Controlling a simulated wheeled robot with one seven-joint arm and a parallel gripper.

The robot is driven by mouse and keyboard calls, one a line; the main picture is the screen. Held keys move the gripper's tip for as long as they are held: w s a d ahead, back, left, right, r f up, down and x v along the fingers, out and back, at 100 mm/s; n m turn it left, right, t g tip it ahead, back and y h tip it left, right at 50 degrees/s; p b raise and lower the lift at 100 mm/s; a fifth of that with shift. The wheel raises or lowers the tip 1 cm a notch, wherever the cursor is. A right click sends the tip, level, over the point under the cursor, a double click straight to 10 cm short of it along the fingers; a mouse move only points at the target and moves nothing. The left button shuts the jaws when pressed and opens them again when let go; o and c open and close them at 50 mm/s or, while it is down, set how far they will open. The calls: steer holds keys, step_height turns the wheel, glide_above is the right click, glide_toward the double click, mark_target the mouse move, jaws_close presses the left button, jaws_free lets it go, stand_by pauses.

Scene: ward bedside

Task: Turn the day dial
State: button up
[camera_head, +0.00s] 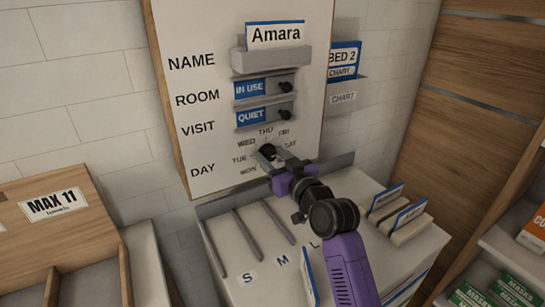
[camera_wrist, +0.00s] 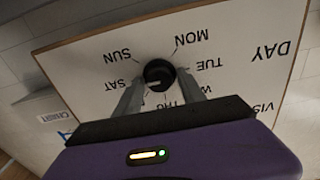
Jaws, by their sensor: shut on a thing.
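The day dial is a round black knob (camera_head: 267,151) low on the white board, ringed by day names from MON to SAT in the head view. In the wrist view the board appears upside down, and the dial (camera_wrist: 159,74) sits between my two grey fingers. A pale mark shows on the dial's lower left, on the side of SAT; its exact setting is hard to tell. My gripper (camera_head: 271,157) is shut on the dial, with one finger on each side; it also shows in the wrist view (camera_wrist: 159,88). The fingers hide part of the lower labels.
Above the dial are the QUIET slider (camera_head: 251,117), the IN USE slider (camera_head: 250,88) and the Amara name card (camera_head: 275,34). Below is a white slotted card stand (camera_head: 240,262). A wooden bin (camera_head: 60,235) is at left, shelves (camera_head: 510,250) at right.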

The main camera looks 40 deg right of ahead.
steer(key=shift+m, duration=0.3)
steer(key=m+p, duration=0.1)
steer(key=m, duration=0.2)
steer(key=shift+d+r+m+p, duration=0.1)
steer(key=shift+m+p, duration=0.2)
steer(key=shift+p, duration=0.05)
steer(key=m+p, duration=0.2)
steer(key=m, duration=0.2)
steer(key=shift+m, duration=0.3)
steer(key=o, duration=1)
steer(key=shift+s, duration=0.1)
